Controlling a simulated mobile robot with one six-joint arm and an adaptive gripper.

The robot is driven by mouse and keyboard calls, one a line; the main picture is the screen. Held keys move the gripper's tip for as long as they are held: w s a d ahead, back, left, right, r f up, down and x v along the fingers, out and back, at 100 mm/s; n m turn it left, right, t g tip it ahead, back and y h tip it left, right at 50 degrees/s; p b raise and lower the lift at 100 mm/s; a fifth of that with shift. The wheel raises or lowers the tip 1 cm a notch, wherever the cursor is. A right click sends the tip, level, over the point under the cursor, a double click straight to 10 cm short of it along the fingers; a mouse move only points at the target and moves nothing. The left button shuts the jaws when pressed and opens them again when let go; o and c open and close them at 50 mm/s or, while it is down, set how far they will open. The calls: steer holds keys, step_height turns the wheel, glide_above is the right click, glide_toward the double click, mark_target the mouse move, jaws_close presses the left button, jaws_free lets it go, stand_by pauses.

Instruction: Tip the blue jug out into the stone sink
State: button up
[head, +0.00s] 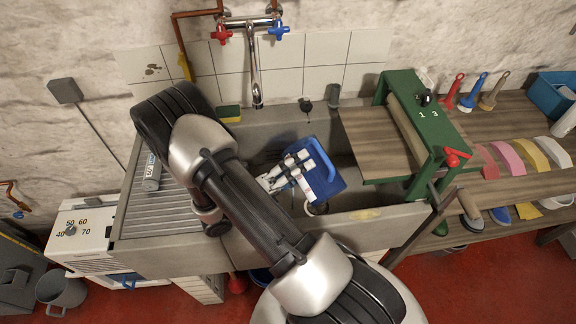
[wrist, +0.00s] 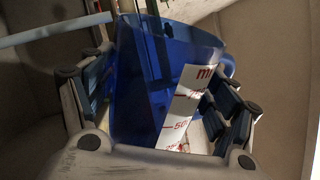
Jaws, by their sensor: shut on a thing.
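The blue jug (head: 329,182) is in my gripper (head: 295,172), above the basin of the grey stone sink (head: 165,258). In the head view it looks tilted. In the wrist view the jug (wrist: 143,105) fills the middle, with a white scale strip with red marks on its side. The fingers of my gripper (wrist: 155,98) close on it from left and right. I cannot see into the jug, and no stream shows. Jug and gripper hide part of the basin.
The tap (head: 255,85) hangs down behind the jug. A green roller frame (head: 425,130) with a wooden board (head: 375,145) covers the sink's right side. A grey tube (head: 152,172) lies on the ribbed drainer at left. A sponge (head: 228,114) sits on the back rim.

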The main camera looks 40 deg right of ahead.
steer(key=shift+r+n, duration=0.2)
steer(key=shift+n, duration=0.1)
steer(key=shift+w+d+f+n+t+p, duration=0.15)
steer(key=shift+w+n+t+p, duration=0.15)
steer(key=shift+w+n, duration=0.25)
steer(key=shift+w+f+n+t+p, duration=0.15)
steer(key=shift+w+n+t+p, duration=0.15)
steer(key=shift+w+n, duration=0.25)
stand_by(0.9)
steer(key=shift+w+r+n+t+h+p, duration=0.1)
steer(key=shift+w+r+n+t+p, duration=0.15)
steer(key=shift+n+p, duration=0.45)
steer(key=shift+w+r+n+t+h+p, duration=0.15)
steer(key=shift+r+n+t+p, duration=0.1)
steer(key=shift+n+p, duration=0.4)
steer(key=shift+w+r+n+t+h+p, duration=0.1)
steer(key=shift+w+r+n+t+p, duration=0.15)
steer(key=shift+n+p, duration=0.45)
steer(key=shift+f, duration=0.1)
